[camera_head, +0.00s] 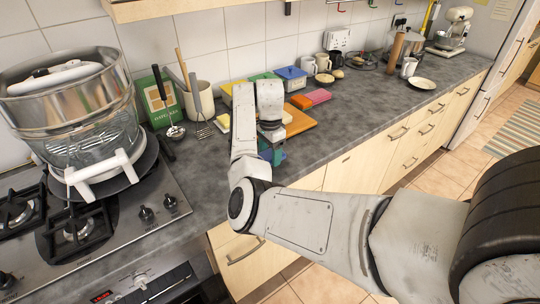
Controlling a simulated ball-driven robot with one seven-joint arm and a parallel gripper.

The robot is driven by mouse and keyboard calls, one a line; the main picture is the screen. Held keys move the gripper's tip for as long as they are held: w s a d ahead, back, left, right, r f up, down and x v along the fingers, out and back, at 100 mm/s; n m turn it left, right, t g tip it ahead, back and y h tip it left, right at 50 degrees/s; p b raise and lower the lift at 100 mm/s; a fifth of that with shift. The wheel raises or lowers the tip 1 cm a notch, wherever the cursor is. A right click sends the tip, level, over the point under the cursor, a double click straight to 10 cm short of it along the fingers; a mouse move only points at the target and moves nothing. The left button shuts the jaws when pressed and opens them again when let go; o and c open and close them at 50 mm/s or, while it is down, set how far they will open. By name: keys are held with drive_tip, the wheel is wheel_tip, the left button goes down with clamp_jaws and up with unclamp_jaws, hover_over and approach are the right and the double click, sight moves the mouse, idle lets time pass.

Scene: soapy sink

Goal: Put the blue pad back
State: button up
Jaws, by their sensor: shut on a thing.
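My arm reaches over the counter, and my gripper (271,146) points down near the counter's front edge. It is shut on a small blue-teal thing, which looks like the blue pad (280,158). The pad shows only in part below the fingers, and the arm and gripper hide the rest. I cannot tell whether it touches the counter. Behind the gripper lies an orange-brown board (299,121). A pink-red pad (318,96) and an orange pad (301,102) lie beside each other to its right. A box with a blue lid (290,73) stands behind them.
A stove (110,245) with a large metal pot (75,100) fills the left. A ladle, a utensil crock (200,100) and a green book (158,103) stand near the wall. Mugs and a plate (422,83) are farther right. The front counter right of my gripper is clear.

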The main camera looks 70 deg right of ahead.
sight(270, 154)
drive_tip(key=shift+f, duration=0.8)
drive_tip(key=shift+f, duration=0.6)
drive_tip(key=o, duration=1.2)
drive_tip(key=shift+r, duration=0.1)
wheel_tip(270, 154, up, 13)
drive_tip(key=shift+r+b, duration=0.1)
drive_tip(key=shift+b, duration=0.4)
